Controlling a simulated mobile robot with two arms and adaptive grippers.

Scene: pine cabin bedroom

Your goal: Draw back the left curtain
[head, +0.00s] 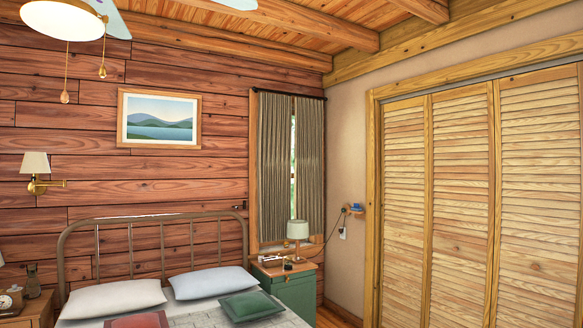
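The left curtain (273,168) is a grey-brown pleated panel hanging from a dark rod (290,94) over the window in the far corner. It covers the left part of the window. The right curtain (310,165) hangs beside it. A narrow strip of bright window (293,165) shows between the two panels. Neither of my grippers is in the head view.
A bed (190,310) with a metal headboard and pillows fills the lower middle. A green nightstand (292,290) with a lamp (298,232) stands below the window. Louvred closet doors (460,200) line the right wall. A little floor shows between nightstand and closet.

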